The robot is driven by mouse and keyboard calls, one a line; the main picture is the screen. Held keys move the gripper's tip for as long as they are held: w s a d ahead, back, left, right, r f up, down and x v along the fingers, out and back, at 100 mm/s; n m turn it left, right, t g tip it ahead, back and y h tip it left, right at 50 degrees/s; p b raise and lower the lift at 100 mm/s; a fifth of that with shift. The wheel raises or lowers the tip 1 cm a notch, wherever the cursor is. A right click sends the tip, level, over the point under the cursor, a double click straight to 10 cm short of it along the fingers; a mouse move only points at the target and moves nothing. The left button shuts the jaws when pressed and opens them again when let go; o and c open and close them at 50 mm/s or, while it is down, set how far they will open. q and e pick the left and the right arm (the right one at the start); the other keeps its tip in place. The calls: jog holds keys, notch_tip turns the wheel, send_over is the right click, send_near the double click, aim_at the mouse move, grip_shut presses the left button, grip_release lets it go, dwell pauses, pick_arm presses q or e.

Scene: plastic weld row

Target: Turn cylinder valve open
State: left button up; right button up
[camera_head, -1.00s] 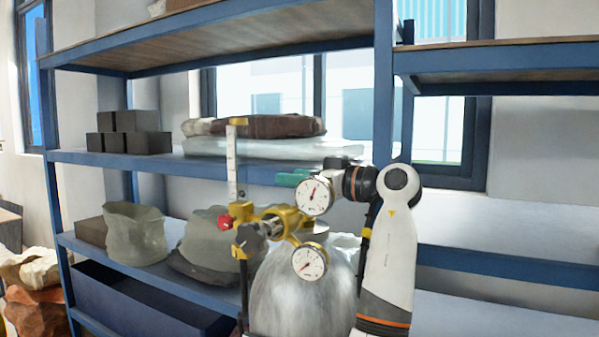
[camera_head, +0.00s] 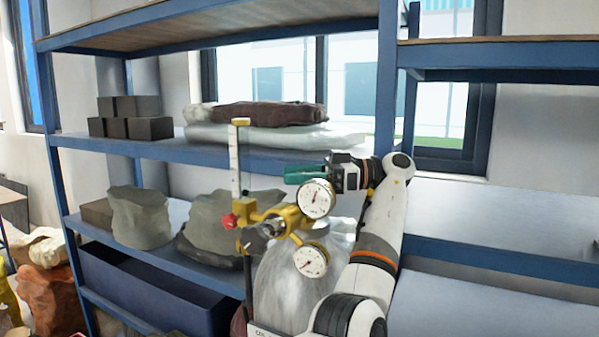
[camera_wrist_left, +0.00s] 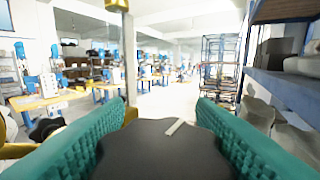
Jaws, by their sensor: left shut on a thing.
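The grey gas cylinder (camera_head: 290,290) stands in front of the shelf, with a brass regulator (camera_head: 290,217) at its top. Two round white gauges, an upper one (camera_head: 316,198) and a lower one (camera_head: 311,260), face me. My left gripper (camera_head: 300,174) has green fingers level with the upper gauge, partly behind it. In the left wrist view its fingers (camera_wrist_left: 163,108) are shut on a dark lobed knob (camera_wrist_left: 165,155) with a pale mark on top. That knob is hidden in the head view. My right gripper is in neither view.
A blue shelf (camera_head: 150,145) behind the cylinder carries dark blocks (camera_head: 130,118), sacks (camera_head: 270,115) and pale lumps (camera_head: 140,217). A yellow-topped flowmeter tube (camera_head: 235,165) stands upright left of the gauges. A dark blue bin (camera_head: 150,290) sits low at left.

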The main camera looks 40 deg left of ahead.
pick_arm(q)
jog(key=shift+r, duration=0.1)
dwell(0.3)
jog(key=o, duration=1)
jog(key=shift+c, duration=0.2)
notch_tip(320, 180, up, 4)
jog(key=shift+b, duration=0.3)
notch_tip(320, 180, up, 5)
jog(key=shift+f+p, duration=0.1)
jog(key=shift+p, duration=0.75)
jog(key=shift+r, duration=0.55)
